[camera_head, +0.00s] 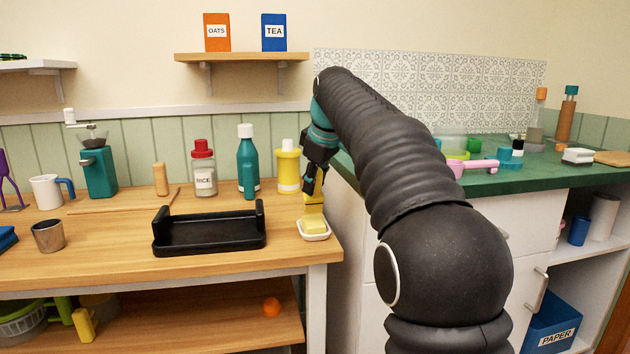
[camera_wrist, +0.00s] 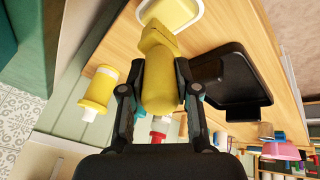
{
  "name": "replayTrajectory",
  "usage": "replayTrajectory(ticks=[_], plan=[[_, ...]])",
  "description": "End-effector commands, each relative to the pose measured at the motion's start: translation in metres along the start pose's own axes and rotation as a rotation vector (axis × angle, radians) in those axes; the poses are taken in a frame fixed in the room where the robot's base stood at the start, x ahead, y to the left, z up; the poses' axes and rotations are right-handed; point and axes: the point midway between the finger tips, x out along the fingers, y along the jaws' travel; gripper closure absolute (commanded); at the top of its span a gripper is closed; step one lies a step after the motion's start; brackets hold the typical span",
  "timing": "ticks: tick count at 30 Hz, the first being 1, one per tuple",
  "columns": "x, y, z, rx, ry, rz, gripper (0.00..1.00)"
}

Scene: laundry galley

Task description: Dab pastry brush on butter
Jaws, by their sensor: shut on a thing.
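My gripper (camera_head: 312,184) is shut on the yellow pastry brush (camera_wrist: 160,85), which points down from the fingers. The brush (camera_head: 312,201) also shows in the head view, just below the fingertips. The pale yellow butter (camera_head: 314,224) sits in a small white dish (camera_head: 315,236) at the right front corner of the wooden table. In the wrist view the butter (camera_wrist: 176,10) is at the top edge, partly cut off. The brush's far end is over the butter; I cannot tell whether they touch.
A black tray (camera_head: 210,238) stands left of the dish. Behind are a yellow bottle (camera_head: 288,170), a teal bottle (camera_head: 247,165) and a rice jar (camera_head: 204,172). A green counter (camera_head: 500,182) with several small items lies to the right. The table's edge is close to the dish.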

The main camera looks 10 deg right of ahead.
Motion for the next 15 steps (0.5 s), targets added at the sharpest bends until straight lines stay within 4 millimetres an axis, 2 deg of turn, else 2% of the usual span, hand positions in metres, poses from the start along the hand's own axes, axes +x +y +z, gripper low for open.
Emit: replayTrajectory(ticks=[1,15], plan=[[-0.007,0.002,-0.003,0.0,0.0,0.0,1.0],[-0.033,0.009,-0.013,0.0,0.002,0.002,1.0]])
